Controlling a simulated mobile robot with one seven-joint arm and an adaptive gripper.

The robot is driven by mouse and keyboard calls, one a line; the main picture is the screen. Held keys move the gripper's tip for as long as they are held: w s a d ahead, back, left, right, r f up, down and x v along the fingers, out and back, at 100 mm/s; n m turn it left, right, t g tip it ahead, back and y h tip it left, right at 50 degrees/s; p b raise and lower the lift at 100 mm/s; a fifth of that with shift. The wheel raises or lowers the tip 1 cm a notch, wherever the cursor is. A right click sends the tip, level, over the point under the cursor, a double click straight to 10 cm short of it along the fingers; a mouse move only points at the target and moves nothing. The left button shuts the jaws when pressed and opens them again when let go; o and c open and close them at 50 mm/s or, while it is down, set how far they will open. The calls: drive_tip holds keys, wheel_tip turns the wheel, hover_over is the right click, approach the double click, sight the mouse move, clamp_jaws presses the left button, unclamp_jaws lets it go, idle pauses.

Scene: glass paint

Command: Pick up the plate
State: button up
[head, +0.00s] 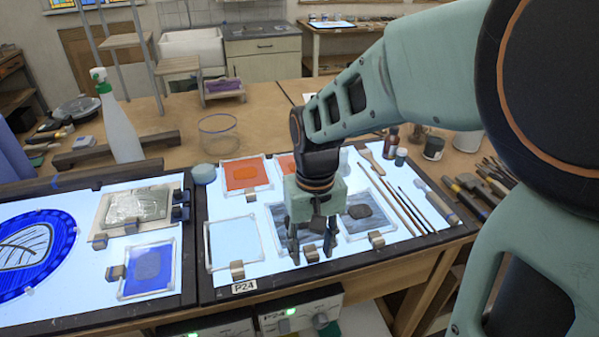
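My gripper (312,252) points down over the lit table, above the near edge of a grey streaky glass panel (276,218). Its fingers are apart with nothing clearly between them; a small metal block shows behind or below the gap. Several flat square glass panels lie here: a pale blue one (233,243), an orange one (245,174), and another grey one with a dark patch (382,222). A round blue glass plate with a leaf drawing (62,240) lies on the left lit panel. Which piece is the task's plate I cannot tell. My gripper partly hides the grey panel.
A white spray bottle (120,125) and a clear glass bowl (219,136) stand behind the lit tables. Brushes (398,205) and tools (470,185) lie at the right, near small bottles (391,142). Metal blocks (237,269) sit along the panels' near edges.

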clamp_jaws()
drive_tip(key=shift+r, duration=0.15)
